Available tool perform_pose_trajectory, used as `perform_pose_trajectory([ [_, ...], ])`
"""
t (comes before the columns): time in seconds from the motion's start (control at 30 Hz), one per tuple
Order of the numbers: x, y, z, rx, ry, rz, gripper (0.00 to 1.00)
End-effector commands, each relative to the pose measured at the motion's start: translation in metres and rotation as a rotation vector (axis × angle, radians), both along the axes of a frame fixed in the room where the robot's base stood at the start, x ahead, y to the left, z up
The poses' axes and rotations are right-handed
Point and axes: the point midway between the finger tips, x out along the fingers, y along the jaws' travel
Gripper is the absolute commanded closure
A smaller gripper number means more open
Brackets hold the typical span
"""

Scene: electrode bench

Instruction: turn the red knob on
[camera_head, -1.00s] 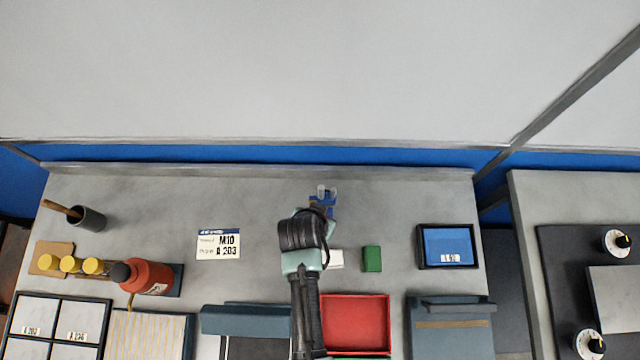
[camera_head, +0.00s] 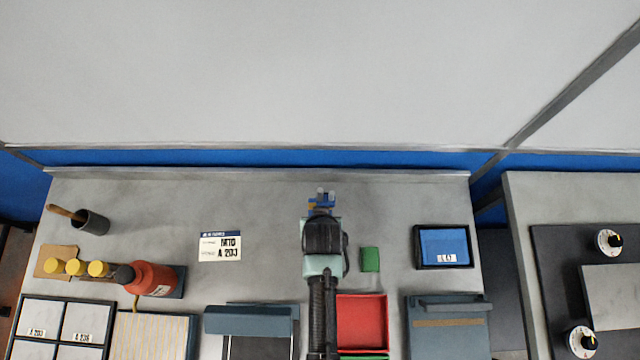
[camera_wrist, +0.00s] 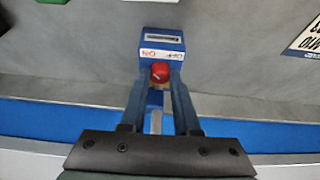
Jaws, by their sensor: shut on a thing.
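A small blue box (camera_wrist: 161,42) with a dark slot and an ON/OFF label stands on the bench. The label reads upside down in the wrist view. The red knob (camera_wrist: 160,72) is on the box face by this label, between the two fingers of my gripper (camera_wrist: 159,78). The gripper is shut on the knob, with a finger on each side. I cannot tell which mark the knob points at. In the head view, my arm hides the knob and most of the box; blue parts show at the gripper end (camera_head: 321,200).
A green block (camera_head: 370,259) and a red tray (camera_head: 362,322) lie right of my arm. A blue-screened device (camera_head: 444,246) is farther right. An orange bottle (camera_head: 150,279) and a label card (camera_head: 220,246) are on the left. The back wall is close behind.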

Motion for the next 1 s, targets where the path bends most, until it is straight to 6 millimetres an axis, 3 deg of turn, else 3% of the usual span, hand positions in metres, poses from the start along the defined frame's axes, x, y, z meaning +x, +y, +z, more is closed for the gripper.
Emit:
perform_pose_trajectory([
  [0.37, 0.0007, -0.0001, 0.0002, 0.000, -0.002, 0.017, 1.00],
  [0.4, 0.0007, -0.0001, 0.0002, 0.000, -0.002, 0.017, 0.63],
  [0.53, 0.0006, -0.0001, 0.0002, 0.000, -0.002, 0.016, 0.40],
  [1.0, -0.0035, -0.0003, 0.0089, -0.001, -0.002, 0.015, 0.40],
])
